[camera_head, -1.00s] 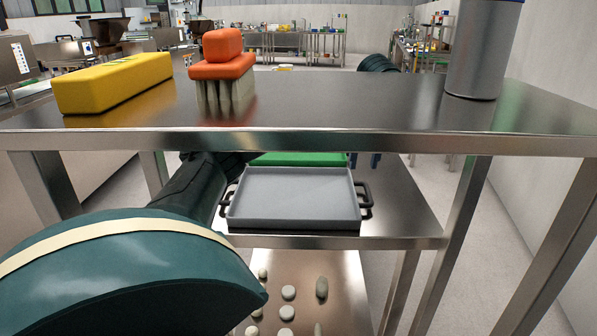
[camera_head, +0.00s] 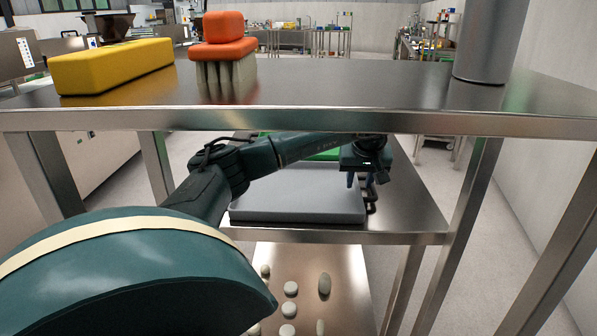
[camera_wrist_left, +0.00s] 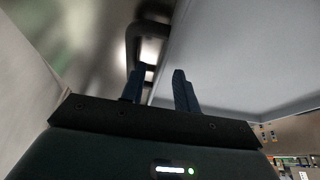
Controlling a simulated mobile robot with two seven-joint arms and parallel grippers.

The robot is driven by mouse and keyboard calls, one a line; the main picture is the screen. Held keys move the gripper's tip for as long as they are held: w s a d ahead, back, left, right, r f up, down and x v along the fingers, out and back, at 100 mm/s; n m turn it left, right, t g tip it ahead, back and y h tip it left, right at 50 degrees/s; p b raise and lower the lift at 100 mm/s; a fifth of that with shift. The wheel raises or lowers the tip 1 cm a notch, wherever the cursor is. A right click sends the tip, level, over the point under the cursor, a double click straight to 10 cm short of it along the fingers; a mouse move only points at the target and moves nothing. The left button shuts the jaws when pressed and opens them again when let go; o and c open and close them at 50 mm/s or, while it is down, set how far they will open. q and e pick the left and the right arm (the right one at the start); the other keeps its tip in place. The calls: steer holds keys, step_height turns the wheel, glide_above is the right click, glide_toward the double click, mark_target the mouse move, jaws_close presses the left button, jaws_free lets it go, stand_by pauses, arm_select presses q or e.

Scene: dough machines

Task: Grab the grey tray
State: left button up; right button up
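The grey tray (camera_head: 296,196) rests on the middle shelf of the steel rack, partly hidden behind my left arm. Its dark right-hand handle (camera_head: 371,197) shows beside my left gripper (camera_head: 361,181). The gripper points down over the tray's right side with its blue fingers apart and nothing held between them. In the left wrist view, the gripper (camera_wrist_left: 158,85) shows an open gap, with the dark handle (camera_wrist_left: 134,50) just ahead of the fingertips and the tray (camera_wrist_left: 235,55) to the right. My right gripper is out of view.
The upper shelf (camera_head: 330,97) spans above my left arm and carries a yellow block (camera_head: 115,68), an orange-handled brush (camera_head: 224,45) and a grey cylinder (camera_head: 490,40). A green item (camera_head: 325,154) lies behind the tray. Pale dough pieces (camera_head: 290,288) lie on the lower shelf.

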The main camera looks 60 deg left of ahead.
arm_select(q)
steer(key=shift+w+a+f, duration=0.1)
steer(key=shift+a+f, duration=0.05)
steer(key=shift+f, duration=0.4)
jaws_close()
steer(key=shift+r, duration=0.1)
